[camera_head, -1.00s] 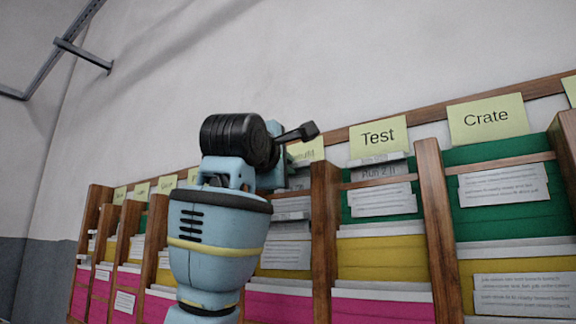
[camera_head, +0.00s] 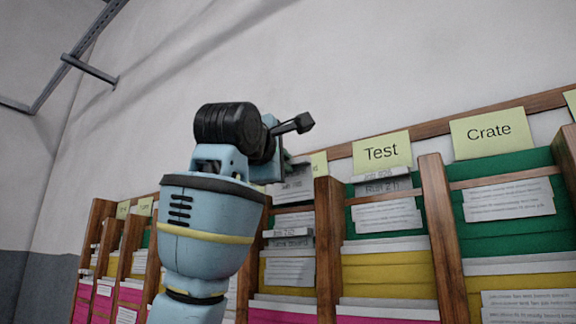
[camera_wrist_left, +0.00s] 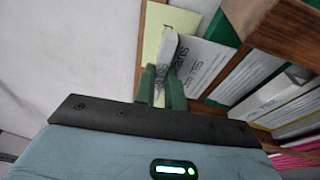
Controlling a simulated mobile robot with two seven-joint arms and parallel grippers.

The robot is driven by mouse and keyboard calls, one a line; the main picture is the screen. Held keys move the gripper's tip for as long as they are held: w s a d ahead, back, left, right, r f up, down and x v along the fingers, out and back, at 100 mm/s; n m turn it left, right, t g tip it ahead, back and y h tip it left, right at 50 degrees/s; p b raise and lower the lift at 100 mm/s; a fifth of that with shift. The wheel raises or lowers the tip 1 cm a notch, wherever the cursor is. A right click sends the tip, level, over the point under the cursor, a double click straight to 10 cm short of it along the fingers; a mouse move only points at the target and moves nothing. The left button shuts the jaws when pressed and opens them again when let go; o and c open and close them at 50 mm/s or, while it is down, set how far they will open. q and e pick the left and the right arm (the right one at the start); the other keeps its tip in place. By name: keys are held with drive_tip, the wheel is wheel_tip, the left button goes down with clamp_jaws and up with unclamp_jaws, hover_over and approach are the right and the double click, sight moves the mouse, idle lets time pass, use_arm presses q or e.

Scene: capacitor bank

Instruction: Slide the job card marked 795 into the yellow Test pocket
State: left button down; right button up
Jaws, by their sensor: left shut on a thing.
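My left gripper (camera_head: 284,166) is at the top of the column left of Test. Its green fingers (camera_wrist_left: 163,88) are shut on a grey-white card (camera_wrist_left: 200,68) in the left wrist view, with partly readable text ending in 795. In the head view, a grey card (camera_head: 293,186) shows just below the gripper, at that column's green pocket; whether it sits in the pocket or in front of it I cannot tell. The yellow Test pocket (camera_head: 385,271) is the middle one under the Test label (camera_head: 381,151), below a green pocket. My right gripper is not in view.
Wooden dividers (camera_head: 328,250) separate the columns. A grey card (camera_head: 388,187) stands in the green Test pocket. Another (camera_head: 290,243) stands in the yellow pocket left of Test. The Crate column (camera_head: 489,132) is to the right. The wall above is clear.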

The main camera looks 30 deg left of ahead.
use_arm(q)
drive_tip(key=s, duration=1)
drive_tip(key=shift+a+r, duration=0.35)
idle(0.5)
drive_tip(key=shift+w+f, duration=0.1)
drive_tip(key=shift+f, duration=0.05)
idle(0.8)
